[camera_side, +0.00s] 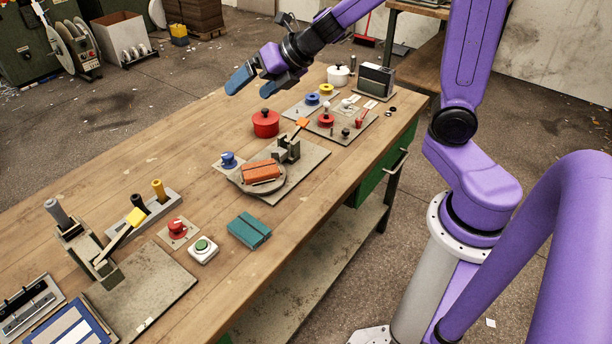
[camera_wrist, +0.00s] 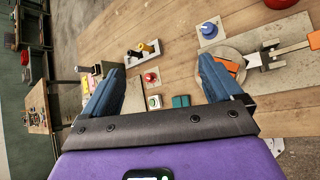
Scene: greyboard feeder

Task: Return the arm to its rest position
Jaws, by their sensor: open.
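My gripper (camera_side: 256,82) is raised above the far part of the wooden bench (camera_side: 210,105) in the side view. Its two blue fingers are spread with nothing between them. The wrist view also shows my gripper (camera_wrist: 160,82) open and empty. My purple arm reaches over the bench from the right. An orange block (camera_side: 261,172) rests on a round grey plate (camera_side: 240,185) near the middle of the bench. A teal block (camera_side: 249,230) lies on the bench nearer the camera, apart from my gripper.
A red pot (camera_side: 266,123) stands below and beyond my gripper. A lever press (camera_side: 100,262), a red knob (camera_side: 177,229) and a green button (camera_side: 203,249) occupy the near end. A white pot (camera_side: 338,75) and a grey box (camera_side: 373,80) stand at the far end.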

